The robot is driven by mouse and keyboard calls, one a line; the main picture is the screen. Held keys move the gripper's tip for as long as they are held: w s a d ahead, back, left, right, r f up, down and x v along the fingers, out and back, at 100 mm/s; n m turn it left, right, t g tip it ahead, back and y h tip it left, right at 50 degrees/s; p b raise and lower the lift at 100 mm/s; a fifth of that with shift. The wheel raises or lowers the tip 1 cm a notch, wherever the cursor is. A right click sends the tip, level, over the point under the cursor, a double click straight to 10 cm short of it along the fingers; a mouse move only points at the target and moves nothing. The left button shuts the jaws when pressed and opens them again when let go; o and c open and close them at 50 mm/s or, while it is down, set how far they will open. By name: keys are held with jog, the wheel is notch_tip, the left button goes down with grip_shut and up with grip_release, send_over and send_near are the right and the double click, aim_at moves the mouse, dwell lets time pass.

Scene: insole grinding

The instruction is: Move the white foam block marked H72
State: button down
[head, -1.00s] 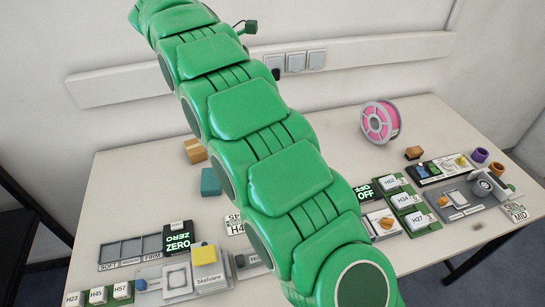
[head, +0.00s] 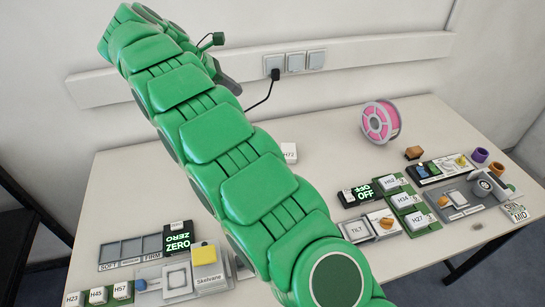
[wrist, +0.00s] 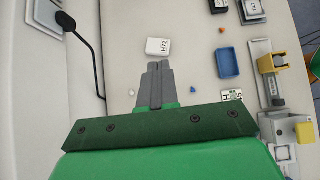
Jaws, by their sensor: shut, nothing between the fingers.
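The white foam block marked H72 (head: 289,152) lies on the bare back part of the table, just right of my green arm in the head view. A small gap shows in the picture between the tips and the block; the height difference is hard to tell.
A blue tray (wrist: 228,63) and small orange and blue bits lie right of the block in the wrist view. A black cable (wrist: 97,55) hangs at left. A pink spool (head: 380,121) stands at the back right. Labelled fixtures, including the H52 block (head: 390,181), line the front.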

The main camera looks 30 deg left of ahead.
notch_tip(320, 180, down, 23)
jog(key=x, duration=1)
jog(key=shift+d+r, duration=0.1)
jog(key=shift+d, duration=0.1)
jog(key=shift+w+d+r, duration=0.15)
jog(key=shift+w+d, duration=1.15)
jog(key=shift+w, duration=0.1)
jog(key=w+d, duration=1.3)
jog(key=shift+w+d, duration=0.3)
jog(key=shift+s+a, duration=0.1)
dwell(0.8)
